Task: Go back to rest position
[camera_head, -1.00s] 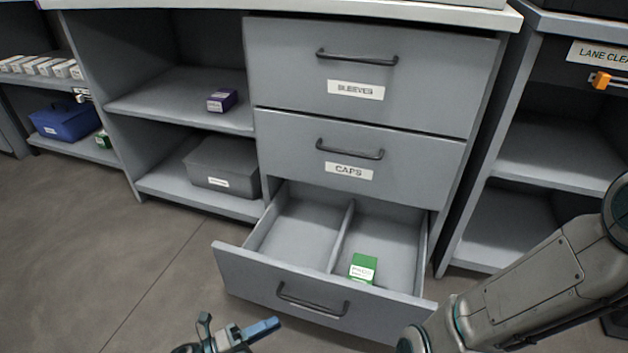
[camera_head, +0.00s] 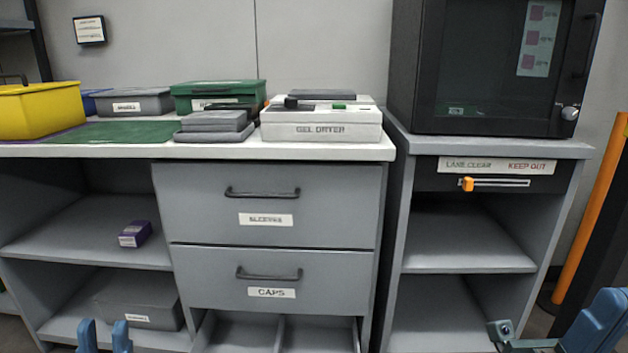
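My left gripper (camera_head: 104,338) shows at the bottom left edge. Its two blue fingertips point up with a gap between them, and nothing shows in the gap. My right gripper (camera_head: 548,338) is cut off at the bottom right corner. One large blue part and a small grey bracket of it show, and its fingertip gap is not clear. Both grippers appear in front of the cabinets, and I see no object in either. The bottom drawer (camera_head: 281,332) below the CAPS drawer (camera_head: 268,279) stands open, and its front is out of frame.
The counter holds a GEL DRYER case (camera_head: 322,126), a green box (camera_head: 219,94), a grey box (camera_head: 136,103) and a yellow bin (camera_head: 40,112). A purple box (camera_head: 134,234) lies on the left shelf. A black cabinet (camera_head: 480,70) stands at right. An orange post (camera_head: 590,210) is at far right.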

